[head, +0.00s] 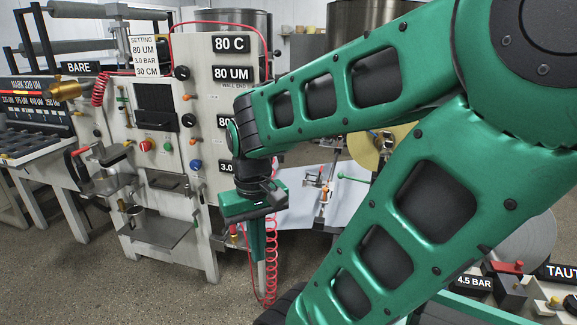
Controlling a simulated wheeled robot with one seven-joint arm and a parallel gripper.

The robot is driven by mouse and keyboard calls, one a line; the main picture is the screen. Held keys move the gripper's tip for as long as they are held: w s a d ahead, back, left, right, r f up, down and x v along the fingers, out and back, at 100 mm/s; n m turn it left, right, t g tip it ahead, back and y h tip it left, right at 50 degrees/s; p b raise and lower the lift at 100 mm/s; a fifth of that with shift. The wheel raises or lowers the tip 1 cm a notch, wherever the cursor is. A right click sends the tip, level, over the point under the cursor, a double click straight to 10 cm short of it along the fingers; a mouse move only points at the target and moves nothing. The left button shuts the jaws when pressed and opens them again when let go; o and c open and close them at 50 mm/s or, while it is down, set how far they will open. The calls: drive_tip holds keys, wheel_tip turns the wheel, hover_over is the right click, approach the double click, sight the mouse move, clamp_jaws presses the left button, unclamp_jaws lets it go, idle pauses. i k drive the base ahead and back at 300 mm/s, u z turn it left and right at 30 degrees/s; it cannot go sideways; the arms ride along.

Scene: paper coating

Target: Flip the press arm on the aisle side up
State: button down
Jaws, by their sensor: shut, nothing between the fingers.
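My gripper (262,286) points down in front of the right edge of the white coating machine (200,60). Its fingers are shut and empty. A lever with a red handle (74,153) sticks out at the left of the machine. A green-handled lever (352,178) stands on a small fixture at the right, behind my arm. I cannot tell which of these is the aisle-side press arm. The gripper is apart from both. My arm links hide much of the machine's right part.
A red coiled hose (269,268) hangs right beside the gripper. A metal tray (158,233) juts from the machine front. A bench with weights (35,140) stands left. The floor (120,290) in front is clear.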

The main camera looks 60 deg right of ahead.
sight(319, 178)
drive_tip(key=z, duration=0.35)
drive_tip(key=i, duration=1)
drive_tip(key=z, duration=0.85)
drive_tip(key=i, duration=0.25)
drive_tip(key=z, duration=0.2)
